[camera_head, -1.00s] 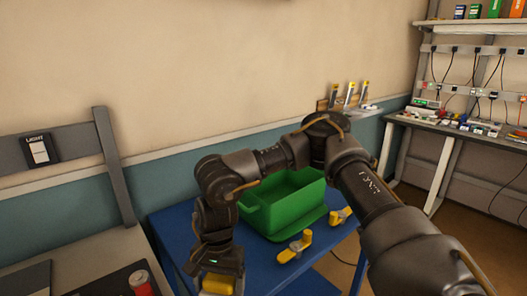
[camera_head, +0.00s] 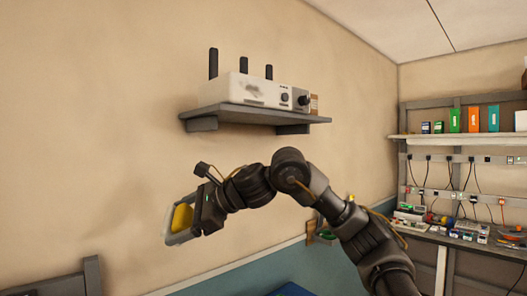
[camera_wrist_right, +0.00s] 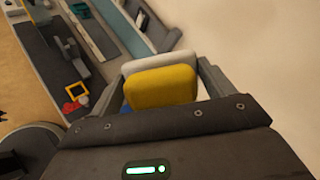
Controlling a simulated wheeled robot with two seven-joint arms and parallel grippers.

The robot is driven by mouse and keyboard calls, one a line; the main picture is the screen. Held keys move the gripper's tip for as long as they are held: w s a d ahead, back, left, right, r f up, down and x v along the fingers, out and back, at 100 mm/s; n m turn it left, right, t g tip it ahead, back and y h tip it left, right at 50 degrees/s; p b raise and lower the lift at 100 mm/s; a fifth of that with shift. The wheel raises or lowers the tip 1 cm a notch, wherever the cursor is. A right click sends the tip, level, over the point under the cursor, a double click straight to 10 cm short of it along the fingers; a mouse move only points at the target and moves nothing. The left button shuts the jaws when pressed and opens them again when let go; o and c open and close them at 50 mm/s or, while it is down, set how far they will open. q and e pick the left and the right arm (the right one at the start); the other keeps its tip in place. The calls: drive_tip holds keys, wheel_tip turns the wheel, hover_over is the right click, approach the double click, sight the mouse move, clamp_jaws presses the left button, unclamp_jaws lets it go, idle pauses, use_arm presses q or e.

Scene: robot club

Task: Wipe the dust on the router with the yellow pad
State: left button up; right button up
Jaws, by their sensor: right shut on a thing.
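The router (camera_head: 255,90) is a white box with three black antennas on a grey wall shelf in the head view. A grey dust smudge (camera_head: 252,91) shows on its front. My right gripper (camera_head: 178,226) is below and left of the shelf, apart from the router. It is shut on the yellow pad (camera_head: 182,217), which has a pale layer on its far side. The pad also shows between the fingers in the right wrist view (camera_wrist_right: 162,87). My left gripper is not in view.
The grey shelf (camera_head: 225,111) juts from the wall above my right arm, with dark brackets under it. A workbench with shelves and cables (camera_head: 470,236) is at right. The wall left of the shelf is clear.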

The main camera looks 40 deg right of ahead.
drive_tip(key=s+d+r+m+t+h+p, duration=0.1)
drive_tip(key=d+r+m+t+h+p, duration=0.3)
drive_tip(key=r, duration=0.7)
drive_tip(key=s+d+r+t+y+p, duration=0.15)
drive_tip(key=d+r, duration=0.35)
drive_tip(key=r, duration=0.5)
drive_tip(key=m+t+h+p, duration=0.2)
drive_tip(key=t+h+p, duration=0.2)
approach(247, 86)
drive_tip(key=a+r, duration=0.1)
drive_tip(key=a, duration=0.4)
drive_tip(key=shift+g, duration=0.25)
drive_tip(key=shift+w+d+p, duration=0.15)
drive_tip(key=shift+w+p, duration=0.1)
drive_tip(key=shift+w, duration=0.9)
drive_tip(key=shift+w+d+p, duration=0.1)
drive_tip(key=shift+w+p, duration=0.1)
drive_tip(key=shift+w, duration=0.95)
drive_tip(key=shift+w+p, duration=0.4)
drive_tip(key=shift+w, duration=0.55)
drive_tip(key=shift+s+d, duration=0.2)
drive_tip(key=shift+d, duration=1.7)
